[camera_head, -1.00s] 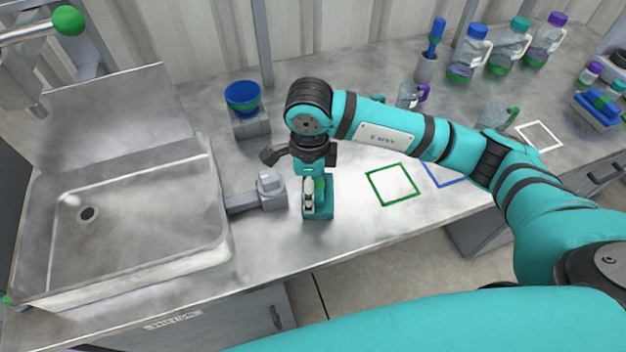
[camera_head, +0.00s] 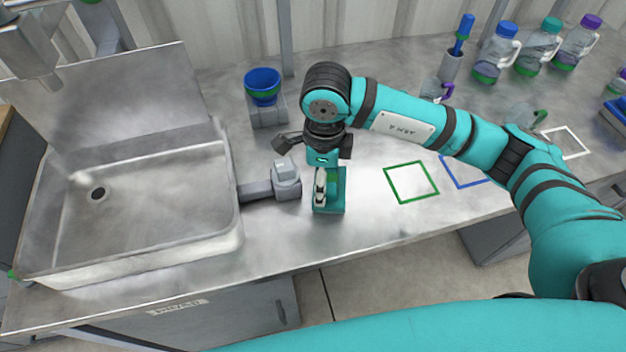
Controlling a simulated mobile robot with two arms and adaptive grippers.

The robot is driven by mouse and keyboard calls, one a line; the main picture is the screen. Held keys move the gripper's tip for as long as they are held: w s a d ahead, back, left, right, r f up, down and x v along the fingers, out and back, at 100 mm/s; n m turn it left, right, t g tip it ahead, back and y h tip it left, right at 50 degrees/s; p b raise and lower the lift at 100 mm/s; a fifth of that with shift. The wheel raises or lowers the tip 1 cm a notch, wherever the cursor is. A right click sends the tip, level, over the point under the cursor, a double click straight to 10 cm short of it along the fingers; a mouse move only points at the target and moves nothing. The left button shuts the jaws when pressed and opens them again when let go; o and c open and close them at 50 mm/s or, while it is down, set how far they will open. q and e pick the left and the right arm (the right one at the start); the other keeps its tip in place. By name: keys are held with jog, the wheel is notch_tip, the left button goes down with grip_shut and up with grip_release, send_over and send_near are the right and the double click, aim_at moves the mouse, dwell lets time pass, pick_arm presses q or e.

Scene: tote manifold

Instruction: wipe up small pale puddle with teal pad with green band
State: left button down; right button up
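A teal pad with a green band (camera_head: 338,196) is on the steel counter right of the sink, near the front edge. My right gripper (camera_head: 322,180) points down directly over it, with its dark finger links spread to either side. A pale grey piece shows against the pad's near side. The fingertips are largely hidden, so I cannot tell whether they are shut on the pad or whether it touches the counter. I cannot make out a pale puddle on the shiny counter. My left gripper is not in view.
A grey fixture (camera_head: 286,181) stands close left of the pad, beside the sink (camera_head: 235,235). Stacked blue and green bowls (camera_head: 262,86) sit behind. Green (camera_head: 411,199) and blue outlined squares lie right. Bottles (camera_head: 495,52) stand at the back right.

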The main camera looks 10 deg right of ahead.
jog(key=shift+d, duration=0.85)
jog(key=shift+r, duration=0.15)
jog(key=shift+r+p, duration=1.15)
jog(key=shift+r, duration=1.75)
jog(key=shift+r+p, duration=0.45)
jog(key=shift+r, duration=1)
